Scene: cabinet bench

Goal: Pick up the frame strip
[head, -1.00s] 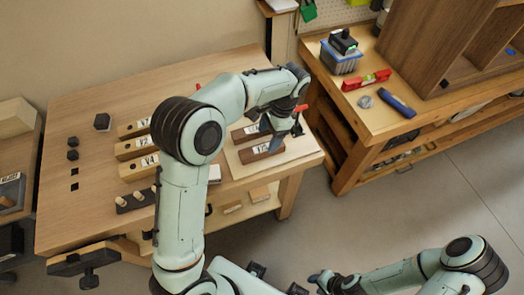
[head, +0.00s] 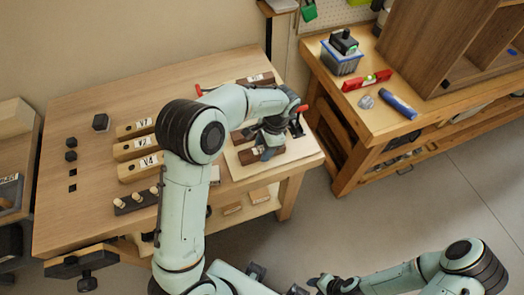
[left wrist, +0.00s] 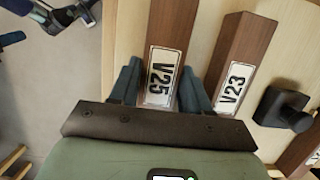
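Dark brown strips with white labels lie on the pale board (head: 297,153) at the bench's right front. In the left wrist view one strip reads V25 (left wrist: 168,35) and its neighbour reads V23 (left wrist: 243,45). My left gripper (left wrist: 162,92) points down at the board, with one finger on each side of the V25 strip. Its fingers are apart, and I see no clear grip on the strip. In the head view my left gripper (head: 270,148) partly covers the strips. My right gripper (head: 325,284) is low at the bottom edge, away from the bench; its fingers are unclear.
Light strips (head: 135,150) labelled V2 and V4 and a dark peg holder (head: 136,201) lie left of my left arm. A dark knob (left wrist: 282,108) stands near the V23 strip. A side bench with a red level (head: 367,80) stands at right.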

